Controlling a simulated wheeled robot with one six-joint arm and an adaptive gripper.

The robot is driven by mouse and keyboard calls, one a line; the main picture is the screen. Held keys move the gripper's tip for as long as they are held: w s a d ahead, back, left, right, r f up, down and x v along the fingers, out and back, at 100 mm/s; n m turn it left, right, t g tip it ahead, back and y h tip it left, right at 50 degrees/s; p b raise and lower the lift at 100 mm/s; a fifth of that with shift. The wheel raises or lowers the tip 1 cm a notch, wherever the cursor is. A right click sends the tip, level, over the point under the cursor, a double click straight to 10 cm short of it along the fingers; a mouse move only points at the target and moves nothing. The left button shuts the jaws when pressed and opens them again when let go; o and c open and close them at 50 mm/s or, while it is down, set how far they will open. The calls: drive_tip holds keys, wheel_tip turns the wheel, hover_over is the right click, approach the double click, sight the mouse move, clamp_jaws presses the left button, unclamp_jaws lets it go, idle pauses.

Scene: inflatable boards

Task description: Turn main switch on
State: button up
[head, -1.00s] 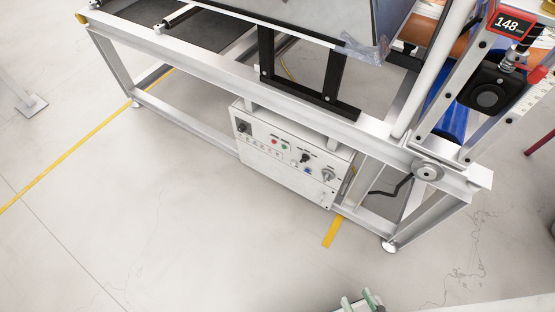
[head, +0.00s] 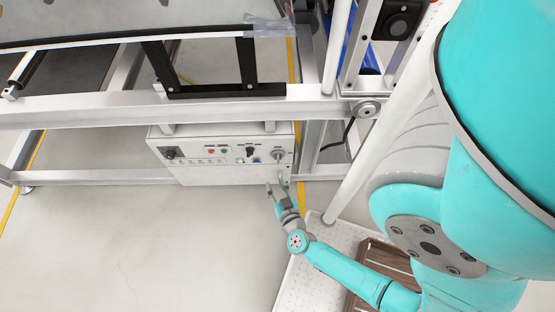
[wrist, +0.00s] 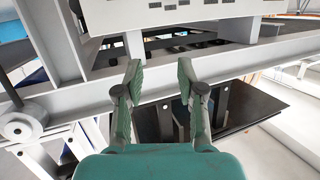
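The white control box (head: 225,174) hangs under the bench frame in the head view. Its face has a black knob (head: 171,153) at left, a red button (head: 211,151), a green button (head: 223,151), a black switch (head: 250,151) and a grey rotary switch (head: 278,155) at right. The labels are too small to read, so I cannot tell which is the main switch. My gripper (head: 276,182) is near the box's lower right, below the grey rotary switch. In the wrist view my gripper (wrist: 159,68) is open, with nothing between its fingers; the box (wrist: 170,12) shows at the top edge.
A white post (head: 340,45) and a black camera-like unit (head: 398,20) stand to the upper right. Clear floor (head: 130,240) lies in front and to the left.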

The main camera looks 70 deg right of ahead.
sight(278, 158)
drive_tip(key=w+d+f+m+g, duration=0.1)
drive_tip(key=w+d+f, duration=0.1)
drive_tip(key=d+f, duration=0.2)
drive_tip(key=w+d+f+m+g, duration=0.1)
drive_tip(key=d+f+g, duration=0.1)
drive_tip(key=d+f, duration=0.2)
drive_tip(key=w+d+f+m+g+h, duration=0.1)
drive_tip(key=w+d+f+g, duration=0.1)
drive_tip(key=d+f, duration=0.3)
drive_tip(key=shift+w+d, duration=0.15)
drive_tip(key=shift+d, duration=0.9)
drive_tip(key=shift+w+d, duration=0.15)
drive_tip(key=shift+d, duration=0.85)
clamp_jaws()
